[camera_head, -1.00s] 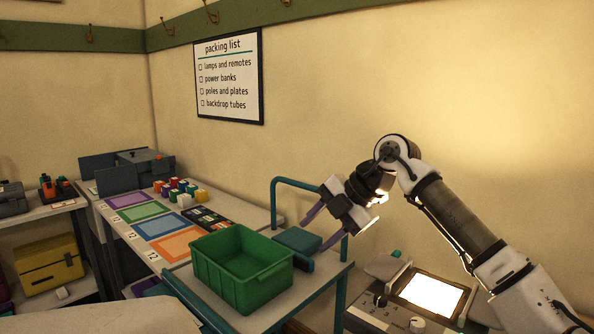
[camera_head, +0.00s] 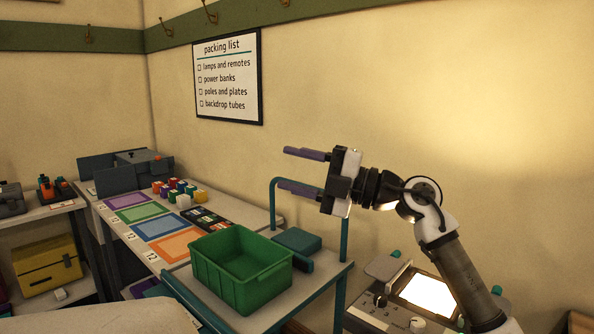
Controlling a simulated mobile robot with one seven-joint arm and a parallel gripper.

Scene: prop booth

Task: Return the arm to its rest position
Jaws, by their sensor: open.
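My gripper (camera_head: 304,170) is raised in the air at the right of the middle. Its two purple fingers point left and are spread apart, with nothing between them. It appears in front of the blue-green rail of the cart. My arm (camera_head: 440,225) bends at a white joint and runs down to the lower right.
A green crate (camera_head: 262,290) stands on a cart below my gripper, with a teal box (camera_head: 297,241) beside it. A lit panel (camera_head: 430,294) lies under my arm. A table with coloured mats (camera_head: 161,227) and several small blocks is at left.

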